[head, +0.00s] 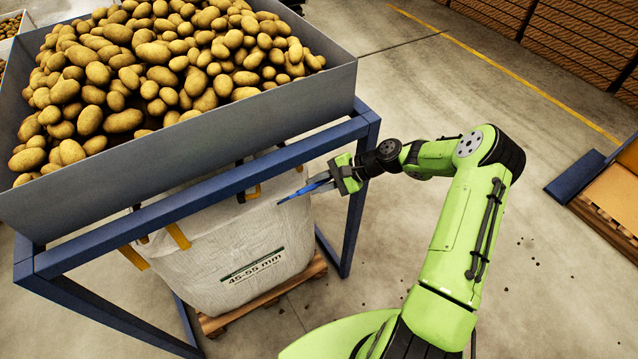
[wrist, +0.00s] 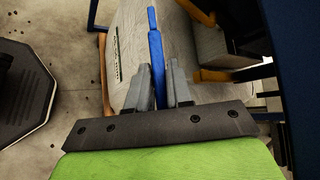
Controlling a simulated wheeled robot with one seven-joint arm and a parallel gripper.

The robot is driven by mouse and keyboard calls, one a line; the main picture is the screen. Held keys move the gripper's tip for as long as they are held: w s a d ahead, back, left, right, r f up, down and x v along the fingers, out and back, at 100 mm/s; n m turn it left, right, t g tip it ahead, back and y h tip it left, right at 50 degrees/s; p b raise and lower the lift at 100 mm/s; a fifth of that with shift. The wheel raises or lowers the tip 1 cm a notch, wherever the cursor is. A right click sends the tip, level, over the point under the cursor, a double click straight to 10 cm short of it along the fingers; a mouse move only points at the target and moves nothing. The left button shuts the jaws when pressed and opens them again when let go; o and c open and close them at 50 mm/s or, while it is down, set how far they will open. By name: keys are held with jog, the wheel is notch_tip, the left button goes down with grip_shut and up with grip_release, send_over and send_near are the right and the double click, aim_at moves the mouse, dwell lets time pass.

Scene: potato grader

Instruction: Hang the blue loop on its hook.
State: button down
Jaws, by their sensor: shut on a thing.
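My gripper (head: 333,182) is at the front right corner of the big bag (head: 250,245), just below the blue frame beam. Its jaws are shut on the blue loop (head: 308,189), which sticks out past the fingertips toward the bag. In the wrist view the fingers (wrist: 160,88) stand on either side of the blue loop (wrist: 155,45), which runs straight away from them along the white bag (wrist: 135,60).
A grey hopper full of potatoes (head: 160,70) sits above the bag on a blue frame (head: 357,190). Yellow loops (head: 178,237) run from the bag up to the beam. The bag stands on a wooden pallet (head: 215,324).

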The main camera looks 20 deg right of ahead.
jog(key=c, duration=1.1)
grip_release()
jog(key=shift+w, duration=0.1)
jog(key=shift+d, duration=0.15)
jog(key=p+v, duration=0.1)
jog(key=v, duration=1.4)
jog(key=shift+d+r, duration=0.15)
jog(key=shift+d, duration=0.1)
jog(key=shift+c, duration=0.2)
